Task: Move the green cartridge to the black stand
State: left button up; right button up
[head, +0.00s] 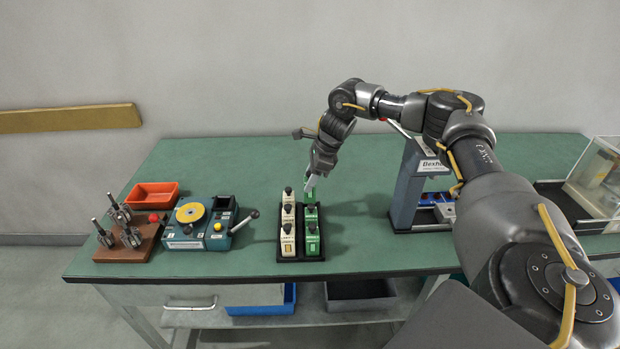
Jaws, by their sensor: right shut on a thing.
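The black stand (300,259) sits on the green bench top, left of the middle. Its left column holds cream cartridges (287,232) with dark knobs. Its right column holds green cartridges (312,243) with dark knobs. My right gripper (310,178) points down at the back of the right column. It is shut on a green cartridge (308,191), which is partly hidden by the fingers. This cartridge is at or just above the rear right place; I cannot tell whether it is seated. My left gripper is not in view.
Left of the stand are a teal device with a yellow disc (190,213), a brown block with metal posts (128,238) and an orange tray (152,195). A grey press (408,185) stands to the right, a clear-sided box (600,175) at far right. Bench around the stand is clear.

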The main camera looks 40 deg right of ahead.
notch_tip(320, 180, down, 3)
jog(key=b, duration=0.2)
jog(key=shift+f+b, duration=0.15)
jog(key=shift+b, duration=0.2)
jog(key=shift+r+p, duration=0.2)
jog(key=shift+p, duration=0.3)
jog(key=shift+f+b, duration=0.7)
jog(key=shift+f, duration=0.7)
jog(key=o, duration=1.1)
jog(key=shift+o, duration=0.2)
